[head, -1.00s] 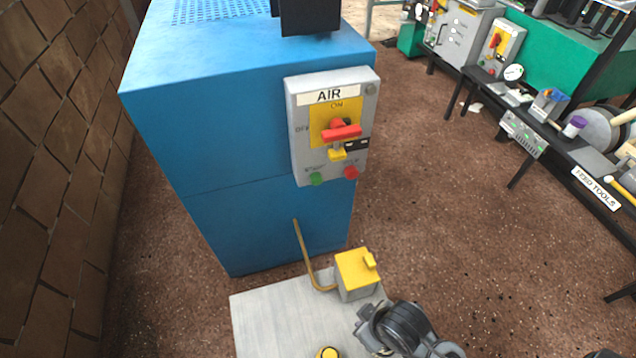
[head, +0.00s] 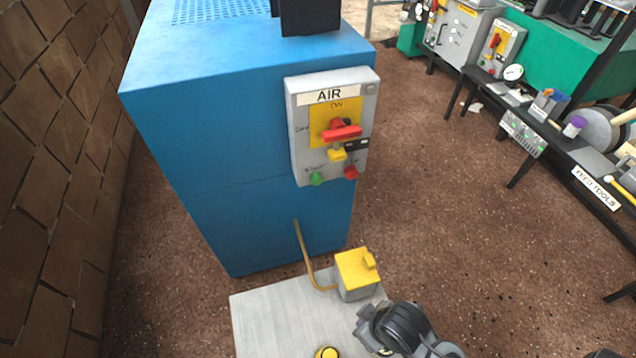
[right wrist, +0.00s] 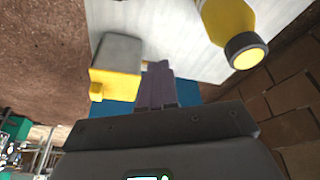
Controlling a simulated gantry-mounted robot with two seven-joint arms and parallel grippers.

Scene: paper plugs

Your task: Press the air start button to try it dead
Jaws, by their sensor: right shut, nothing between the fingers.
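The air start button is the green button (head: 316,179) at the lower left of the grey AIR panel (head: 298,130), under a small blurred label. A red button (head: 351,172) sits to its right. Above them a red rotary handle (head: 342,133) lies across a yellow plate, with a yellow padlock-like piece (head: 337,155) and a black tag below it. My right arm shows at the bottom of the head view, below and apart from the panel. My right gripper (right wrist: 159,68) is shut and empty in the right wrist view, near a yellow-topped grey box. My left gripper is not in view.
The panel is on a blue cabinet (head: 250,130). Below stands a pale plate (head: 270,312) bearing the yellow-topped box (head: 357,275), a bent brass pipe (head: 305,255) and a yellow-black item (head: 327,352). A brick wall is left; a tool bench (head: 560,145) is right.

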